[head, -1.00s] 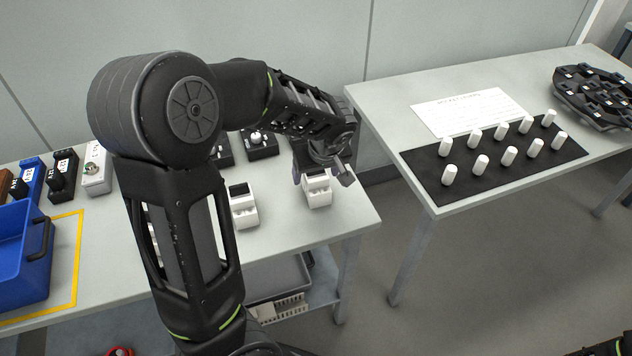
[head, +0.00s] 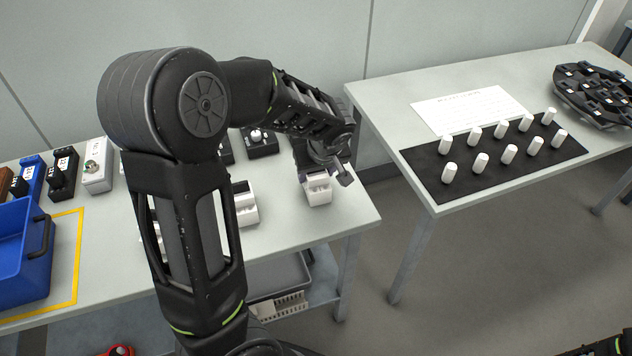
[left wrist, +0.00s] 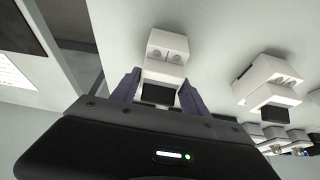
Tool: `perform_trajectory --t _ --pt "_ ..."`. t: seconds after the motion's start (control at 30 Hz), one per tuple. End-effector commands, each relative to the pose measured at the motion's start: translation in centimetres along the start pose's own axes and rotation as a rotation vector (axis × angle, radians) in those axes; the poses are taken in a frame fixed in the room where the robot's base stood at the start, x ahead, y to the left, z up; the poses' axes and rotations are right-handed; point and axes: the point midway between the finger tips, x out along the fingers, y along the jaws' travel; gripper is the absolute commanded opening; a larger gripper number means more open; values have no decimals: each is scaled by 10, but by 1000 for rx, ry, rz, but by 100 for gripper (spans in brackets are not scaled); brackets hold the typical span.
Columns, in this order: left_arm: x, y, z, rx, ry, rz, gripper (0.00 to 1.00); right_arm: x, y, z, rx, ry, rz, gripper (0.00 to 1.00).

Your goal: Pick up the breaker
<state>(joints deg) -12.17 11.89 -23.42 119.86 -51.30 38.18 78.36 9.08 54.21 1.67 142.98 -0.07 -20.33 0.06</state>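A white breaker (head: 319,191) with a dark part stands near the right end of the left table, in the head view. It also shows in the left wrist view (left wrist: 167,50), with its black part towards my gripper. My left gripper (head: 325,172) is low over this breaker. In the left wrist view my left gripper (left wrist: 160,92) has one finger on each side of the breaker's near end. The fingers look spread, and I see no firm grip. My right gripper is out of view.
Another white breaker (head: 245,205) stands to the left, partly behind my arm; the left wrist view shows neighbouring white breakers (left wrist: 268,82). A blue bin (head: 25,255) is at far left. The right table has white cylinders on a black mat (head: 425,165). A floor gap separates the tables.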

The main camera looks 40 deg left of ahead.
Motion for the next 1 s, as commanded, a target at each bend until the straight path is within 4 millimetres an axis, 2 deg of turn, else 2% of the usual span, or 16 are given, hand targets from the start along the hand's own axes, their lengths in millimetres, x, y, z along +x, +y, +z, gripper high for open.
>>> perform_trajectory --t 0.07,0.6,1.0 --pt "0 0 0 0 0 0 45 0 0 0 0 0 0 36" --pt "0 0 0 0 0 0 1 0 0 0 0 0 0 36" --pt "-5 1 -3 -1 2 2 0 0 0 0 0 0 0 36"
